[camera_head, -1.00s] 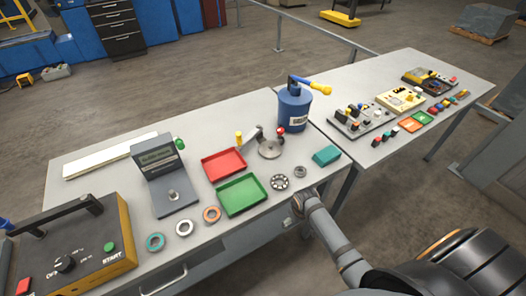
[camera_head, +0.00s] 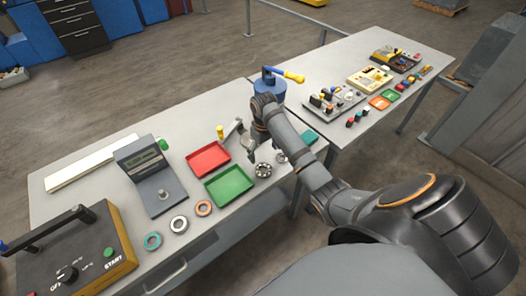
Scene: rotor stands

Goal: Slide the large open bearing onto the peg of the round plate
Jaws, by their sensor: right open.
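The large open bearing (camera_head: 263,170), a dark ring with pale balls showing, lies flat on the table just right of the green tray. The round plate (camera_head: 248,147) is behind it and mostly hidden by my right arm; its peg cannot be made out. My right gripper (camera_head: 261,138) points down over the plate area, farther back than the bearing and apart from it. It is open; its fingertips are small and partly hidden by my arm. My left gripper is not in view.
A red tray (camera_head: 208,159) and green tray (camera_head: 229,185) stand left of the bearing. A small ring (camera_head: 281,157) and teal block (camera_head: 310,137) are at its right. Teal, grey and orange rings (camera_head: 203,208) lie in front.

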